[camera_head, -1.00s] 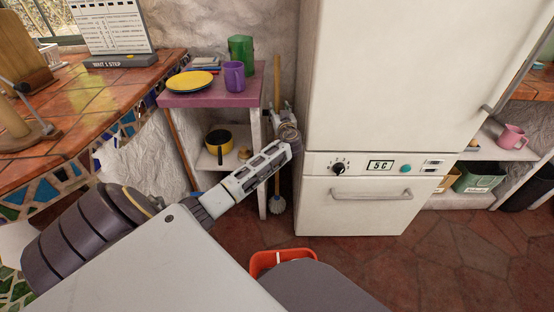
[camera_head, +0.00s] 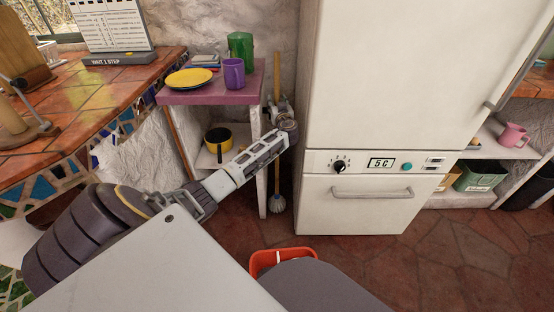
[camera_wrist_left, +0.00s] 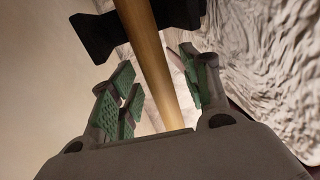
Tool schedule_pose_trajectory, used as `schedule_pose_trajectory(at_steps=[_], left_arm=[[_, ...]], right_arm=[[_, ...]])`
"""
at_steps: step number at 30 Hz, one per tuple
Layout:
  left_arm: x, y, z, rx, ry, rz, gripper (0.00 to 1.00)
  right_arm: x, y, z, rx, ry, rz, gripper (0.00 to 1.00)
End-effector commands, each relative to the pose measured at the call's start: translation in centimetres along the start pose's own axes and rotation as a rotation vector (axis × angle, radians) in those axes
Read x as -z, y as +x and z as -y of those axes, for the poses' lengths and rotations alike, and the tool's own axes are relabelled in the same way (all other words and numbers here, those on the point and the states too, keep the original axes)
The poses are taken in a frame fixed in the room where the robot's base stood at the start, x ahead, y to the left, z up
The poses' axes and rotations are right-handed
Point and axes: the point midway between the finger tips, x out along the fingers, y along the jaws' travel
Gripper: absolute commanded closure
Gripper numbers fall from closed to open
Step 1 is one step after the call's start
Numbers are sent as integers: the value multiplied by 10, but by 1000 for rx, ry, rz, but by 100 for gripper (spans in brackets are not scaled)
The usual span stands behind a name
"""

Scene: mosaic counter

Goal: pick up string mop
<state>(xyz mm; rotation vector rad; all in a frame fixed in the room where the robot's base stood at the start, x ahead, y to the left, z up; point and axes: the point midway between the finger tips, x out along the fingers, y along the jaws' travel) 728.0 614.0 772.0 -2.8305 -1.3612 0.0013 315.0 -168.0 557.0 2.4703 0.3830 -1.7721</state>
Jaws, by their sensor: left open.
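The string mop stands upright between the small shelf table and the fridge. My left gripper (camera_head: 280,107) is at the handle's upper part, below table-top height. In the left wrist view the handle (camera_wrist_left: 148,55) runs between the open green-padded fingers (camera_wrist_left: 158,90), with gaps showing on both sides. The gripper covers part of the handle in the head view. My right gripper is in neither view.
The pink-topped shelf table (camera_head: 212,97) holds a yellow plate (camera_head: 189,79), purple mug (camera_head: 233,73) and green container (camera_head: 241,46). The white fridge (camera_head: 385,75) stands close on the right. A red bucket (camera_head: 262,262) is on the floor. A dark bracket (camera_wrist_left: 95,35) shows behind the handle.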

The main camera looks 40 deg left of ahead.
Motion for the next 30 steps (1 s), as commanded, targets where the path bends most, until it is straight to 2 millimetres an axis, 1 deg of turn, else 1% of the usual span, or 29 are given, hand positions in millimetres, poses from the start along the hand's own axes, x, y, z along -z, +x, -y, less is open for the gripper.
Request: schedule_pose_trajectory(at_steps=[8, 14, 17, 25, 26, 27, 30], left_arm=[[0, 1, 0, 0, 0, 0, 53], [0, 1, 0, 0, 0, 0, 53], [0, 1, 0, 0, 0, 0, 63], [0, 1, 0, 0, 0, 1, 98], [0, 1, 0, 0, 0, 1, 100], [3, 1, 0, 0, -2, -3, 100], [3, 1, 0, 0, -2, -3, 100]], right_arm=[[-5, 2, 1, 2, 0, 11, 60], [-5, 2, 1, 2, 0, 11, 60], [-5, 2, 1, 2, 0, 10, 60], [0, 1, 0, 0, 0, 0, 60], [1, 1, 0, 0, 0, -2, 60], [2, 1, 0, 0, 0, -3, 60], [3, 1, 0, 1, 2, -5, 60]])
